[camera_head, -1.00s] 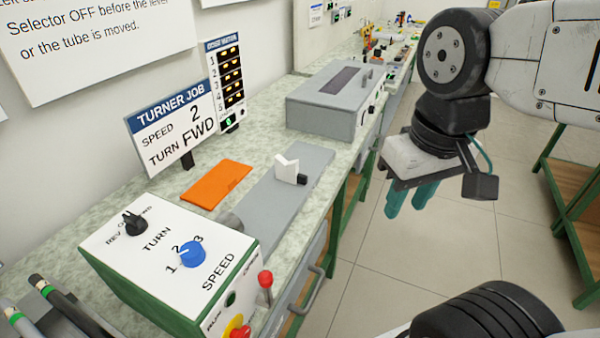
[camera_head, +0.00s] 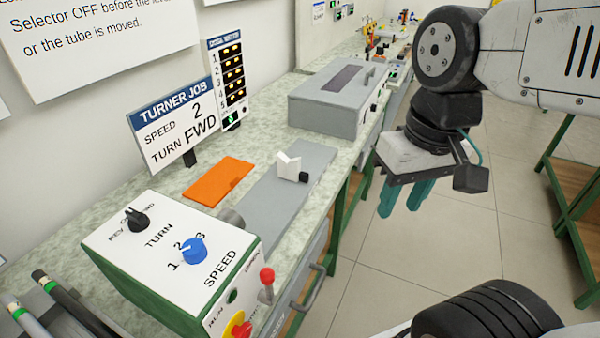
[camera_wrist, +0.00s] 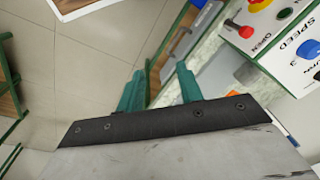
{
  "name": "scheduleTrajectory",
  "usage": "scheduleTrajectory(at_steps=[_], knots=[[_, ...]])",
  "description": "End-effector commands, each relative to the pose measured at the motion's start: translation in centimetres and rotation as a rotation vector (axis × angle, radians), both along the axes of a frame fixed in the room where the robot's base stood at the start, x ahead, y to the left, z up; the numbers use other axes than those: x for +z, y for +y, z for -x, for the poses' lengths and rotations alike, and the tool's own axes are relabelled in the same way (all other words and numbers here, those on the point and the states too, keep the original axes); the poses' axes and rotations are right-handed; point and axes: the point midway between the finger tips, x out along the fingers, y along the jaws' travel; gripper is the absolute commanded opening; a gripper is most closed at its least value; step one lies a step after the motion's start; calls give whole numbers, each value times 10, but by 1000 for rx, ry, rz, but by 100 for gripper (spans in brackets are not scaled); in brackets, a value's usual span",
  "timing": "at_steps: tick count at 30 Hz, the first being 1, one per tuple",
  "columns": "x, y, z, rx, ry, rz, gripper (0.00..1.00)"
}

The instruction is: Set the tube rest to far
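The tube rest, a white V-shaped block (camera_head: 289,166) with a small black knob (camera_head: 304,177), stands on a grey bed plate (camera_head: 275,200) on the bench, about halfway along or a little toward the far end. My gripper (camera_head: 406,200) hangs over the floor to the right of the bench, well apart from the rest. Its two teal fingers are spaced apart with nothing between them; they also show in the wrist view (camera_wrist: 162,90). The rest itself is not clearly visible in the wrist view.
The turner control box (camera_head: 165,262) stands at the near end, with a blue speed knob (camera_head: 193,250) and a red-tipped lever (camera_head: 267,277). An orange plate (camera_head: 218,181) lies beside the bed. A grey machine box (camera_head: 330,100) stands beyond. Floor space right of the bench is clear.

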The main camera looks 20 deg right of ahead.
Motion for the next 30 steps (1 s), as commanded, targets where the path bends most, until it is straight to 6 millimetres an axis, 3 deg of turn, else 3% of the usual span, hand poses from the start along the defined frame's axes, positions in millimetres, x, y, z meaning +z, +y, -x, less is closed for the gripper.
scheduleTrajectory(at_steps=[8,13,18,25,30], knots=[[-26,49,-39,-216,300,-359,36],[-38,75,-78,-396,471,-610,36],[-53,87,-129,-601,615,-861,36],[-90,77,-208,-917,756,-1196,36],[-136,48,-264,-1179,809,-1434,36]])
